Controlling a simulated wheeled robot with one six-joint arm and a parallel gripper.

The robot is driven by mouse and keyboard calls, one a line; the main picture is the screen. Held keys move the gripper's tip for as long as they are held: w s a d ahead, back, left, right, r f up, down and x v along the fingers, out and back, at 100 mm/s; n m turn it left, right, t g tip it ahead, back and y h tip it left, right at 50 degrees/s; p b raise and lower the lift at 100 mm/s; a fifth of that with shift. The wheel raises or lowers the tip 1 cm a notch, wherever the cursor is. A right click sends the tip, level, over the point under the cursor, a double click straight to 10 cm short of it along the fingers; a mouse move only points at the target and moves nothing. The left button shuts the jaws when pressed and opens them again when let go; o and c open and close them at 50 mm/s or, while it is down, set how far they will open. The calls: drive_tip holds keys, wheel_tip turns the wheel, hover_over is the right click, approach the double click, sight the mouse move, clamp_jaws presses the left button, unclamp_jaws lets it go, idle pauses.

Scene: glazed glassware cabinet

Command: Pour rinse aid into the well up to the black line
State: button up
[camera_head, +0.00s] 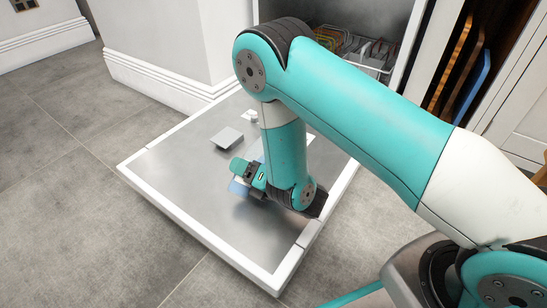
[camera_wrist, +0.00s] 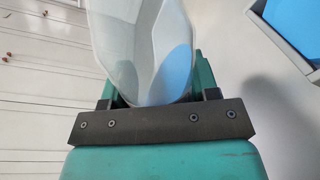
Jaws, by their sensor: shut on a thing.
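My gripper (camera_head: 248,173) is low over the open metal door panel (camera_head: 190,190). It is shut on a pale translucent bottle (camera_wrist: 125,45), whose body shows between the fingers (camera_wrist: 155,88) in the wrist view. Blue liquid (camera_wrist: 172,76) lies toward the right side of the bottle. In the head view the bottle (camera_head: 239,188) is a small bluish shape, mostly hidden by the gripper. A blue surface inside a grey square frame (camera_wrist: 290,32) shows at the wrist view's upper right; I cannot tell surely whether it is the well. No black line or bottle mouth is visible.
A raised grey square flap (camera_head: 227,138) and a small white knob (camera_head: 251,116) are on the panel beyond my gripper. A rack (camera_head: 355,48) with dishes stands in the open cavity behind. Boards (camera_head: 470,75) are at the right. Tiled floor (camera_head: 60,190) is clear at the left.

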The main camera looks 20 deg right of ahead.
sight(247, 154)
drive_tip(key=shift+w+d+r+n, duration=0.1)
drive_tip(key=shift+d+r+n, duration=0.05)
drive_tip(key=shift+r+n, duration=0.15)
drive_tip(key=shift+w+d+f+n+b, duration=0.15)
drive_tip(key=shift+d+f+n+b, duration=0.05)
drive_tip(key=shift+n+b, duration=0.25)
drive_tip(key=shift+w+d+r+n+t+b, duration=0.1)
drive_tip(key=shift+w+d+n+t+b, duration=0.1)
drive_tip(key=shift+n+b, duration=0.35)
drive_tip(key=shift+w+d+n+t+b, duration=0.1)
drive_tip(key=shift+d+n+b, duration=0.05)
drive_tip(key=shift+n+b, duration=0.35)
drive_tip(key=shift+s+a+n+b, duration=0.1)
drive_tip(key=shift+a+n+b, duration=0.05)
drive_tip(key=shift+n+b, duration=0.9)
drive_tip(key=n+b, duration=0.1)
drive_tip(key=b, duration=0.1)
drive_tip(key=shift+f+t+b, duration=0.3)
drive_tip(key=shift+b, duration=0.05)
drive_tip(key=shift+r+n+p, duration=0.3)
drive_tip(key=shift+r+n, duration=0.45)
drive_tip(key=shift+f+n, duration=0.15)
drive_tip(key=shift+n, duration=0.95)
drive_tip(key=shift+r+p, duration=1.6)
drive_tip(key=shift+r, duration=0.9)
